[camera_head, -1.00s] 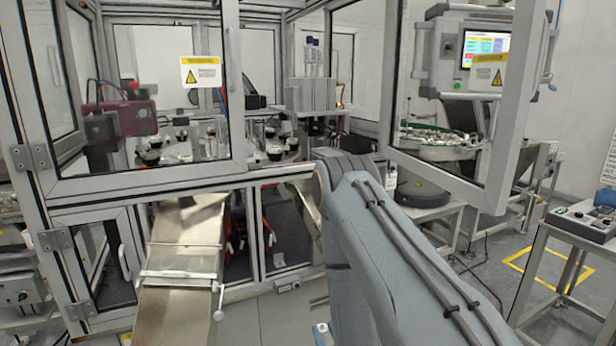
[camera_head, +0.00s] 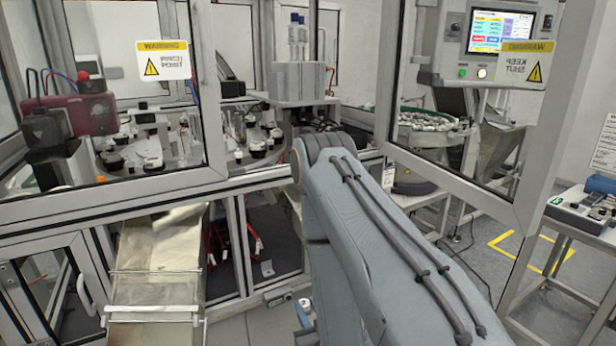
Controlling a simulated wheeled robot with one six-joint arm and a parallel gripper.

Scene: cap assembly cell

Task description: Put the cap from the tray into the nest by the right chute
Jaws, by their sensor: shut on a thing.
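My grey-blue arm reaches forward from the bottom right toward the open front of the machine. Its far end and my gripper are hidden behind the arm's own upper joint. No cap in a gripper shows. On the round table inside the machine (camera_head: 215,165) stand several small black-and-white round fixtures, one at the right part of the table (camera_head: 258,149). I cannot tell which is the nest. A wide metal chute (camera_head: 155,265) slopes down at the left front. A narrow metal strip, perhaps the right chute (camera_head: 292,196), is mostly behind my arm. I cannot make out the tray.
A framed glass door (camera_head: 455,120) stands open at the right, close beside my arm. Another glass panel with a warning sign (camera_head: 163,60) is at the left. A metal frame rail (camera_head: 120,203) crosses the front. A bench with a device (camera_head: 582,210) stands at the far right.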

